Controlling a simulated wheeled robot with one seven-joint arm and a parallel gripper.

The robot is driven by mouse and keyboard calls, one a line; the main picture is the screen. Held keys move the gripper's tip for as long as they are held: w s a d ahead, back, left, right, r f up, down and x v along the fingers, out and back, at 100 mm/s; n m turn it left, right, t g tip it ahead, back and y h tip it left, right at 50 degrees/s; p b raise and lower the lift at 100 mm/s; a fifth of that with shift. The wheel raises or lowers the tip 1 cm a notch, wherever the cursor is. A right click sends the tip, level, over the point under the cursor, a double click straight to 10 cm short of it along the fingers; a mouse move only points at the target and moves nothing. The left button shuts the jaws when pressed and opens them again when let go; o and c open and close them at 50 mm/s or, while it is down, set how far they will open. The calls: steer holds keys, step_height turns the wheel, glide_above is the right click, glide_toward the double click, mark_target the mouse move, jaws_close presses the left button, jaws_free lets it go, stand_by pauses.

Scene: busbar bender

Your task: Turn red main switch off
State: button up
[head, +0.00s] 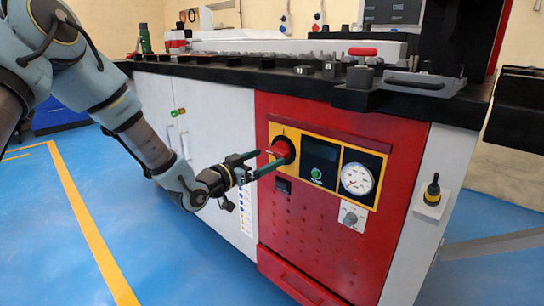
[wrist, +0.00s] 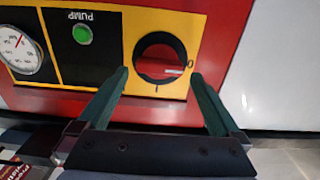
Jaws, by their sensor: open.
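The red main switch (head: 278,148) is a red handle in a black round collar on a yellow plate (head: 313,191) of the red cabinet front. In the wrist view the switch (wrist: 160,60) shows upside down. A short pale mark on its red part lies sideways, toward a small round mark on the plate. My gripper (head: 270,159) is open at the switch, with its green fingers pointing at the panel. In the wrist view my gripper (wrist: 160,74) has one fingertip on each side of the collar. I cannot tell whether the fingers touch the handle.
A green button (head: 317,174) and a round gauge (head: 358,178) sit right of the switch. A black worktop (head: 230,74) with tools overhangs the front. White cabinet doors (head: 220,120) with handles are on the left. The blue floor before the machine is clear.

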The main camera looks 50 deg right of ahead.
steer(key=a, duration=0.7)
steer(key=shift+w, duration=0.2)
steer(key=shift+w, duration=0.1)
